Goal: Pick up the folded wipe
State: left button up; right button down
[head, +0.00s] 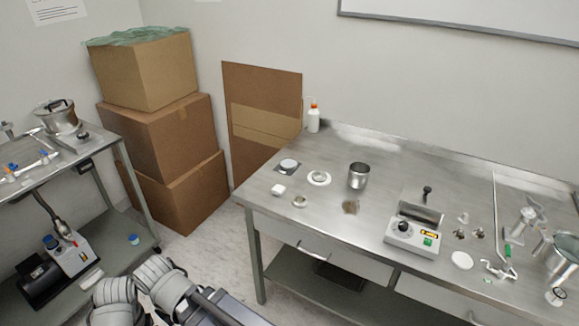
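A small white block-like piece that looks like the folded wipe (278,189) lies on the steel table (330,215), near its left front corner. It lies apart from the small parts around it. Grey links of my own arm show at the bottom left, off the table. Neither of my grippers shows in the head view, so their fingers cannot be seen.
Near the wipe are a small ring part (300,201), a white-centred ring (319,178) and a dark square plate (288,166). A cart (98,136) and stacked cartons (165,135) stand left.

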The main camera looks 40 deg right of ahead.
aim_at(277, 189)
jog(key=i+l+z, duration=0.25)
jog(key=i+l, duration=0.15)
jog(key=i+l+z, duration=0.25)
jog(key=i+l, duration=0.15)
jog(key=l, duration=0.15)
